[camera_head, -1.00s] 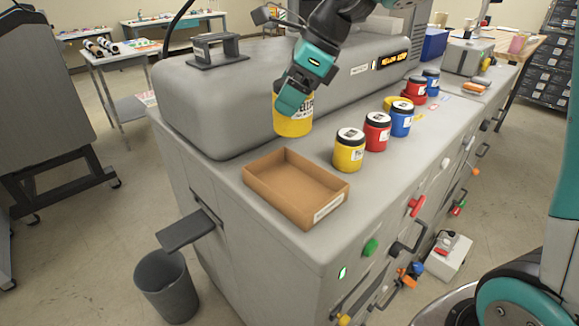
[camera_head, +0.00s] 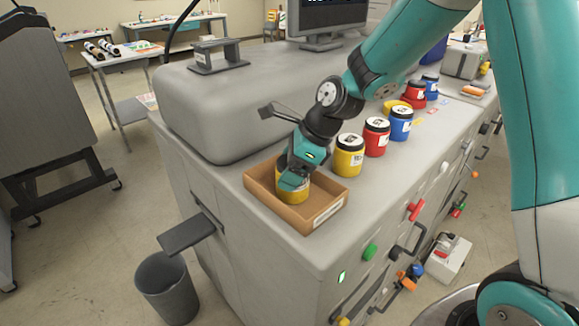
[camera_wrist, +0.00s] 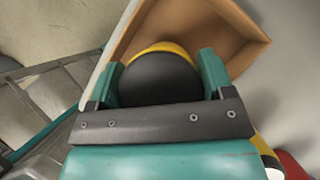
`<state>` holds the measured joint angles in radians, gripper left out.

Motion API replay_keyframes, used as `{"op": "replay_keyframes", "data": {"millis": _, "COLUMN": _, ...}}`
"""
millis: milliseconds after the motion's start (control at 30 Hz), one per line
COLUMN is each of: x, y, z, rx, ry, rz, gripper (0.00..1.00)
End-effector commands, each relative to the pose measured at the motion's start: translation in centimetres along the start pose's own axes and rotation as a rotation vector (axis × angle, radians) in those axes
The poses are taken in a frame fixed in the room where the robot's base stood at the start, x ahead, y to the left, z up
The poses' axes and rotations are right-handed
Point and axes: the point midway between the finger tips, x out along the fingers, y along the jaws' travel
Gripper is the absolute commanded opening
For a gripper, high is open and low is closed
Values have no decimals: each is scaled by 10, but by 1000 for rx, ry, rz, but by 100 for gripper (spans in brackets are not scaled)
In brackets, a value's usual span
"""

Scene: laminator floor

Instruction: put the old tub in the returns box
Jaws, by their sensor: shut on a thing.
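The old tub (camera_head: 292,194) is yellow, and my gripper (camera_head: 296,180) is shut on it from above. The tub is inside the walls of the returns box (camera_head: 318,216), a shallow brown cardboard tray with a white label on its front. Whether the tub's base touches the box floor is hidden. In the wrist view the tub (camera_wrist: 160,78) shows a dark round top and a yellow rim between the two teal fingers, with the box (camera_wrist: 245,52) around and beyond it.
A yellow tub (camera_head: 348,158), a red tub (camera_head: 376,136) and a blue tub (camera_head: 401,124) stand in a row right of the box. The machine's grey hood (camera_head: 225,105) rises behind it. A grey bin (camera_head: 166,290) stands on the floor at left.

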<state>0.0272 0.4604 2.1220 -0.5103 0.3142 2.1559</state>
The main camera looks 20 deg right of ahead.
Motion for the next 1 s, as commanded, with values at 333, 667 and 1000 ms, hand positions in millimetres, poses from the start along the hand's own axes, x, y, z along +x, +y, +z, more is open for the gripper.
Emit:
{"op": "replay_keyframes", "data": {"millis": 333, "x": 2, "y": 0, "z": -1, "rx": 1, "ry": 0, "rz": 0, "gripper": 100}}
{"op": "replay_keyframes", "data": {"millis": 667, "x": -5, "y": -1, "z": 0, "rx": 1, "ry": -1, "rz": -3, "gripper": 100}}
{"op": "replay_keyframes", "data": {"millis": 1000, "x": -74, "y": -2, "z": 0, "rx": 1, "ry": -2, "rz": -7, "gripper": 100}}
